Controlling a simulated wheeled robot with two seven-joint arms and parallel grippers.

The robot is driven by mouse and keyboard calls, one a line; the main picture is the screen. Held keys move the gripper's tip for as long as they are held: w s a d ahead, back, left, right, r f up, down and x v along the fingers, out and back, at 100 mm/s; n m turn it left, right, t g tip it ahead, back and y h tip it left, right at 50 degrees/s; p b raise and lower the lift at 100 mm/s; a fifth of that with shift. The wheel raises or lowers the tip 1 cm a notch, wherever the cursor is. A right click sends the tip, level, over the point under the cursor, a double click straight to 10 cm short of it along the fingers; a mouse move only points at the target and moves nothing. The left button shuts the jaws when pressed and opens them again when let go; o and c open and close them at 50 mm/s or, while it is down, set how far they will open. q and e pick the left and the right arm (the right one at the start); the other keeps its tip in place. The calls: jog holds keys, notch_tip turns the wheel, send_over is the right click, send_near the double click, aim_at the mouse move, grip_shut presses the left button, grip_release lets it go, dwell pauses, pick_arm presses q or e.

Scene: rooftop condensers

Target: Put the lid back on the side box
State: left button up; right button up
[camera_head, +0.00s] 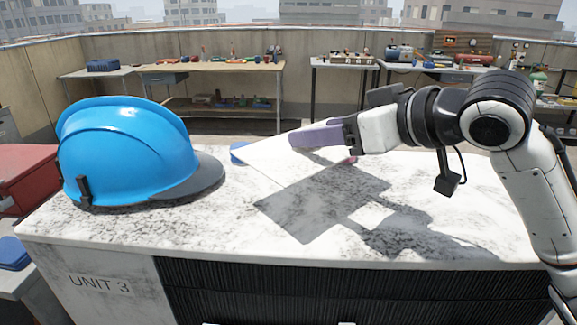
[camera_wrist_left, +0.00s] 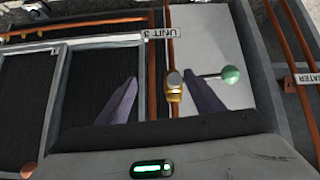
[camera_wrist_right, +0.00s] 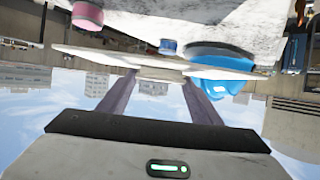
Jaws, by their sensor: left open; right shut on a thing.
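My right gripper (camera_head: 322,135) is shut on a flat white lid (camera_head: 285,160), held tilted above the white countertop (camera_head: 215,225). In the right wrist view the lid (camera_wrist_right: 110,56) shows nearly edge-on between the two fingers (camera_wrist_right: 160,98). My left gripper (camera_wrist_left: 163,92) is open and empty, seen only in its own wrist view. Beyond its fingers are copper pipes (camera_wrist_left: 172,45), a brass fitting (camera_wrist_left: 174,85) and a green-knobbed valve (camera_wrist_left: 230,75) before a pale panel (camera_wrist_left: 205,40). I cannot tell for certain which part is the side box.
A blue hard hat (camera_head: 125,150) stands on the countertop at left. A blue item (camera_head: 239,152) and a pink item (camera_wrist_right: 88,15) are partly hidden near the lid. A "UNIT 3" label (camera_head: 99,284) marks the front. Workbenches (camera_head: 215,68) stand behind. The counter's front middle is clear.

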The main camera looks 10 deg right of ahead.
jog(key=b, duration=0.1)
send_over(321, 200)
notch_tip(321, 200, down, 6)
jog(key=shift+s+r, duration=0.1)
jog(key=shift+s, duration=0.05)
notch_tip(321, 200, down, 4)
jog(key=shift+r+b, duration=0.1)
jog(key=shift+b, duration=0.5)
pick_arm(q)
jog(key=shift+s+d+f, duration=0.15)
jog(key=shift+d+f, duration=0.05)
jog(key=shift+f, duration=0.25)
jog(key=shift+s+d+f, duration=0.15)
jog(key=shift+f, duration=0.3)
pick_arm(e)
jog(key=o, duration=1.2)
jog(key=shift+f, duration=0.2)
jog(key=shift+o, duration=0.2)
